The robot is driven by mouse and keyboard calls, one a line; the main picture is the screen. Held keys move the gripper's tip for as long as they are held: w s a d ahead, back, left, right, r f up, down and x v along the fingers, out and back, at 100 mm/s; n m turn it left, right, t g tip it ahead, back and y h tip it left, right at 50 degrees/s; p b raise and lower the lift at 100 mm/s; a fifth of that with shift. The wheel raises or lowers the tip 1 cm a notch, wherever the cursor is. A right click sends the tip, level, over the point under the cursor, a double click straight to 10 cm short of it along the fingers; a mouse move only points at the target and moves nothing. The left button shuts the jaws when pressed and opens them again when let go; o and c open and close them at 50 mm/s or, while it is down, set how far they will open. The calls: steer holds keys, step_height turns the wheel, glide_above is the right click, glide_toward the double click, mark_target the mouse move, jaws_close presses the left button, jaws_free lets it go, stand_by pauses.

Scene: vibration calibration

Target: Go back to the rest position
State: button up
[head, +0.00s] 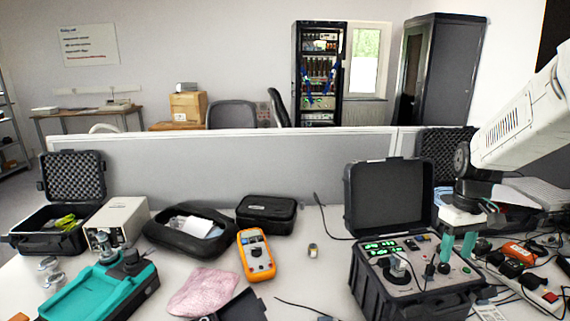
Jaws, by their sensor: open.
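My gripper (458,248) hangs from my white arm at the right, with two teal fingers pointing down and apart. It is open, above or just behind the right side of the black calibrator case (415,300). Nothing shows between the fingers. The case stands open with its lid raised, and its panel has lit green displays. A small metallic sensor (398,266) with a cable stands on the panel. Whether the fingertips touch the panel cannot be told.
An orange multimeter (256,255), a pink cloth (203,291), a teal device (108,290) and black cases lie to the left. Cables and an orange device (518,252) crowd the right. A grey partition (230,165) borders the back. Some table in the middle is clear.

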steer(key=s+a+r+t, duration=0.1)
steer(key=s+a+r, duration=0.2)
steer(key=s+a, duration=0.2)
steer(key=s+a+r+m, duration=0.1)
steer(key=s+a+r, duration=0.2)
steer(key=s, duration=0.8)
steer(key=s+a+r+m+t, duration=0.1)
steer(key=s+a+r, duration=0.2)
steer(key=s+a, duration=0.4)
steer(key=shift+s+a+r+t, duration=0.15)
steer(key=shift+s+r+t, duration=0.15)
steer(key=shift+s, duration=0.25)
